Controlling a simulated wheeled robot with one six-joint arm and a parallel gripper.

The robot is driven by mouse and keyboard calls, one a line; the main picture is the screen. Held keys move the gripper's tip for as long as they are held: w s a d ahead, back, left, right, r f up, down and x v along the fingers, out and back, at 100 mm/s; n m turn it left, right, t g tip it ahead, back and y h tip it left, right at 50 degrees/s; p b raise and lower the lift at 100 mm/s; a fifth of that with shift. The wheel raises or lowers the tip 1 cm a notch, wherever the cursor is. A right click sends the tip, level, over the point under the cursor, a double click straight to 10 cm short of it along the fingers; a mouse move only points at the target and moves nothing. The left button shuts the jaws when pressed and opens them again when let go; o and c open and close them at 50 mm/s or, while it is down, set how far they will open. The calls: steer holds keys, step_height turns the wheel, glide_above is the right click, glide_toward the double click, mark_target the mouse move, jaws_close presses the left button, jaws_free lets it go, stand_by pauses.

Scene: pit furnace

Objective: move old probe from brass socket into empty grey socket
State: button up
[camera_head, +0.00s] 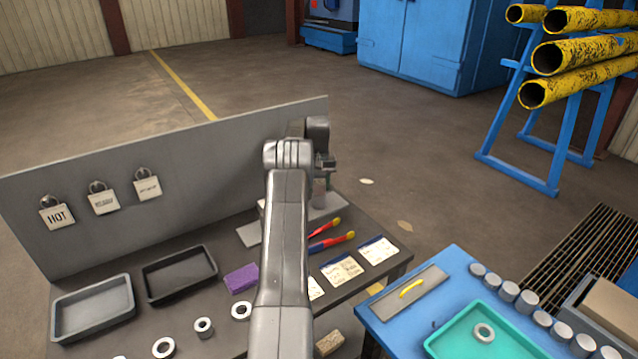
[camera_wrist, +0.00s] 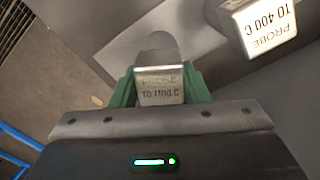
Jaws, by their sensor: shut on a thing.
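My gripper (camera_wrist: 160,88) has green fingers shut on a probe (camera_wrist: 160,90) with a pale, worn label that seems to read "PROBE TO 1100 C". A second probe (camera_wrist: 262,25), with a clearer white label reading "PROBE TO 400 C", stands apart at upper right in the wrist view. In the head view my gripper (camera_head: 324,165) is over the far right part of the bench, above a pale grey base (camera_head: 325,209), partly behind my arm. I cannot make out the brass or grey socket, or whether the held probe is still seated.
An upright grey panel (camera_head: 100,205) with hanging tags backs the dark bench. Two trays (camera_head: 92,308), a purple block (camera_head: 241,278), rings, red-and-blue pliers (camera_head: 330,242) and cards (camera_head: 377,250) lie nearer. A blue table (camera_head: 440,270) with a teal tray stands at right.

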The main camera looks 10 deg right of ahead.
steer(key=shift+f, duration=0.15)
steer(key=o, duration=1.1)
steer(key=shift+o, duration=0.2)
step_height(320, 180, up, 12)
steer(key=shift+r+b, duration=0.2)
steer(key=shift+b, duration=0.2)
